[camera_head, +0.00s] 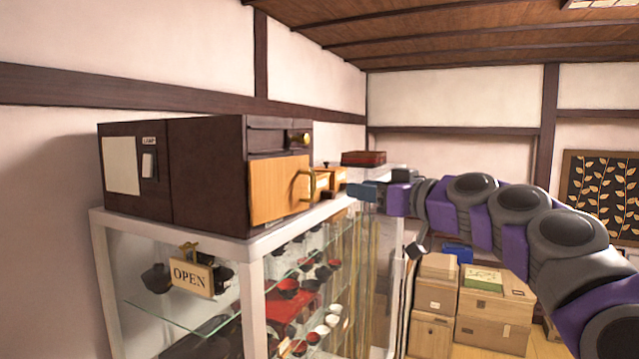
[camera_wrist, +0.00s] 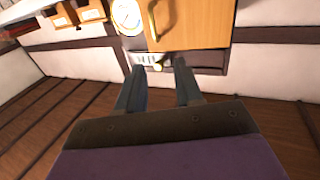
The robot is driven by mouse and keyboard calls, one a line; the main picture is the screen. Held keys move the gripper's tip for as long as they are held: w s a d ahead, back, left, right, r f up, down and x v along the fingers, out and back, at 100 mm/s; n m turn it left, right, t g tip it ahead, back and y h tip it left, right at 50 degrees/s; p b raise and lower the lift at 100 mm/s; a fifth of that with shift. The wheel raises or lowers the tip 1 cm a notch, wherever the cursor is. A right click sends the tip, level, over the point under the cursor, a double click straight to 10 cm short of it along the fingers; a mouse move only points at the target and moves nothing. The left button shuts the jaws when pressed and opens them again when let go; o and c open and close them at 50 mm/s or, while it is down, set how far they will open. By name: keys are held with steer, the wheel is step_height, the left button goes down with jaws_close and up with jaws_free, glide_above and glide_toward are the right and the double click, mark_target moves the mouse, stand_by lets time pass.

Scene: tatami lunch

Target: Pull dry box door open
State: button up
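The dry box (camera_head: 210,170) is a dark brown cabinet on top of the glass case. Its light wood door (camera_head: 270,192) faces right in the head view and looks shut. A brass handle (camera_head: 308,186) stands out from the door. My gripper (camera_head: 352,190) is in front of the door, a little to the right of the handle. In the wrist view the door (camera_wrist: 202,22) and handle (camera_wrist: 152,22) lie beyond the fingertips. My gripper (camera_wrist: 159,70) is open there, with nothing visible between its fingers. The handle is apart from the fingers.
The white-framed glass case (camera_head: 250,285) holds bowls and cups, with an OPEN sign (camera_head: 192,278) on it. A small wooden box (camera_head: 331,181) and a dark red box (camera_head: 363,158) stand behind the gripper. Cardboard boxes (camera_head: 495,312) are stacked on the floor.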

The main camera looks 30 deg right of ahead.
steer(key=p, duration=0.2)
glide_toward(313, 181)
steer(key=w, duration=0.4)
steer(key=w+a, duration=0.1)
steer(key=w, duration=0.1)
steer(key=w+a, duration=0.1)
steer(key=w, duration=0.1)
steer(key=shift+a+p, duration=0.25)
steer(key=shift+p, duration=0.05)
steer(key=shift+w+a+r, duration=0.1)
steer(key=shift+w+a, duration=0.15)
steer(key=shift+w, duration=0.1)
steer(key=shift+d, duration=0.55)
steer(key=shift+c, duration=1.2)
steer(key=shift+a, duration=0.4)
jaws_close()
steer(key=shift+d, duration=0.1)
